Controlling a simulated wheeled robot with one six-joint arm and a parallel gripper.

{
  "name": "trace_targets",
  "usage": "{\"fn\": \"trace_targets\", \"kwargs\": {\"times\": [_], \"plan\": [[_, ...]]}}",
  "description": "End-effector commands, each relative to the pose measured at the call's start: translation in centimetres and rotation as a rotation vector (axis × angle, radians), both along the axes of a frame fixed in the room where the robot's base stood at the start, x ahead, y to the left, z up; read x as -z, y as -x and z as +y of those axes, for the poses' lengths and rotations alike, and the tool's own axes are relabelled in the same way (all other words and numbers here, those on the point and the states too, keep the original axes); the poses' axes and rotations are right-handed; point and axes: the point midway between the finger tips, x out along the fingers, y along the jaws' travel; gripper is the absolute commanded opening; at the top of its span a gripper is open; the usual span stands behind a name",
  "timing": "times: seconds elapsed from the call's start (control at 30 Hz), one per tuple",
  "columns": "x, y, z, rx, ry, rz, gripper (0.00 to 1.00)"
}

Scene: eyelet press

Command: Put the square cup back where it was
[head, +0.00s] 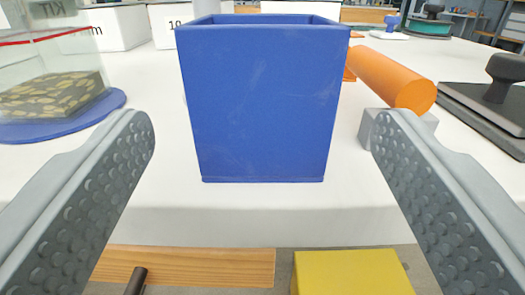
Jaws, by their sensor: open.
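The square cup (262,105) is blue, hollow at the top and slightly wider there than at its base. It stands upright on the white table (270,213), close to the front edge. My gripper (263,135) is open. One finger is to the left of the cup and one to the right, with a gap on each side, and both look nearer to the camera than the cup. The inside of the cup is mostly hidden.
An orange cylinder (392,78) and a grey block lie right of the cup. A black stamp-like tool (497,95) is far right. A blue round base (55,128) with a clear cover is left. A yellow block (350,273) is below the table edge. White boxes stand behind.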

Motion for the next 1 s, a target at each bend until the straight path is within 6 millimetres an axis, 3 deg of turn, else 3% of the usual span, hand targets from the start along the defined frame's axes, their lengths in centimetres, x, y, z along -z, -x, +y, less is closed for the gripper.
{"fn": "trace_targets", "kwargs": {"times": [0.23,0.67,0.77,1.0], "plan": [[0.3,3.0,0.0,0.000,0.000,0.000,0.76],[0.0,3.7,0.0,0.000,0.000,-0.001,0.76],[-1.1,4.4,0.0,0.000,0.000,0.000,0.76],[-6.9,8.6,0.0,0.000,0.000,0.014,0.76]]}}
